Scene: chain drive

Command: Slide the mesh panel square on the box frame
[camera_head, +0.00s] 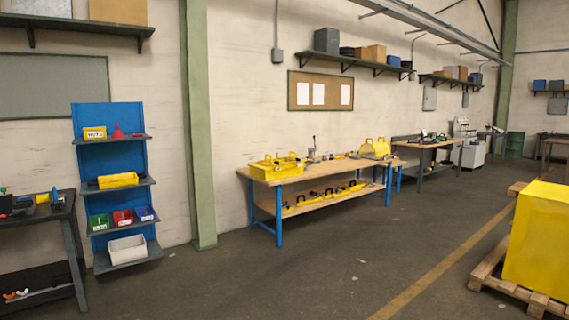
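I cannot clearly make out a mesh panel or a box frame in this head view. A yellow open box-like thing (277,168) stands on the left part of a wooden workbench (318,168). It is too small to tell whether it is the frame or carries a panel. Yellow upright shapes (375,147) stand at the bench's right end. Neither of my grippers shows in the view.
A blue shelf rack (110,160) with bins stands at left, beside a dark table (40,215). A green column (198,120) stands by the wall. A yellow block (538,245) sits on a pallet (490,270) at right. The middle floor is clear.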

